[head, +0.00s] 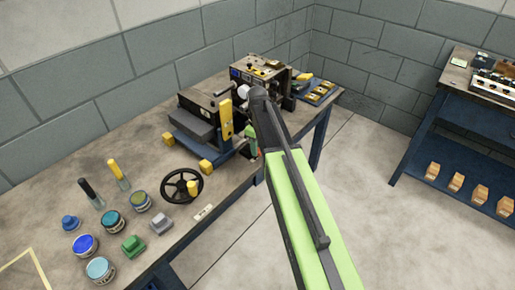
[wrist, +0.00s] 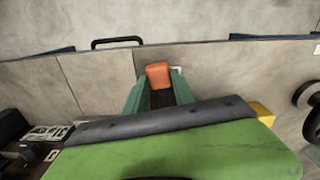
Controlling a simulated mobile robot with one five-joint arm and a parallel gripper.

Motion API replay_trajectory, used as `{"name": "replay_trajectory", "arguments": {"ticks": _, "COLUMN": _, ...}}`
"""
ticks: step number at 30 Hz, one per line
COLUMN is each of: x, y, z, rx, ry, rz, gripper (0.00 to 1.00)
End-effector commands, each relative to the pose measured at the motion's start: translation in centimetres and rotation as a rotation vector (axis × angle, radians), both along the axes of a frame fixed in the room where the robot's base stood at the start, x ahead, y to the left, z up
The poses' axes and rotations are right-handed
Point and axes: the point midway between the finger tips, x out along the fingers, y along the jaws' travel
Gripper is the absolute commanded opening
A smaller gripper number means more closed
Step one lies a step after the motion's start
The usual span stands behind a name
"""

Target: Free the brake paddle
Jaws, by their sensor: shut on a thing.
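An orange-red block (wrist: 158,75), which looks like the end of the brake paddle, sits between the two green fingers of my gripper (wrist: 158,92) in the wrist view. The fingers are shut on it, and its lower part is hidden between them. In the head view, my gripper (head: 252,143) is at the right side of the machine with the yellow upright plate (head: 225,119), near the bench's front edge. Only a sliver of orange-red shows there, as my arm covers most of it.
A black handwheel (head: 182,185) with a yellow knob stands left of the machine. Another machine (head: 262,72) stands behind. The floor right of my arm is clear.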

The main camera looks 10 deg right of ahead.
Motion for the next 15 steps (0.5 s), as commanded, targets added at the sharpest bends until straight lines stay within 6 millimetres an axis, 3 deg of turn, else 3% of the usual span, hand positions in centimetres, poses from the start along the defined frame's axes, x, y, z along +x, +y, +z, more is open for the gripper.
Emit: {"name": "replay_trajectory", "arguments": {"ticks": 15, "x": 1.6, "y": -1.2, "z": 0.0, "rx": -0.005, "ry": 0.000, "rz": 0.411, "gripper": 0.00}}
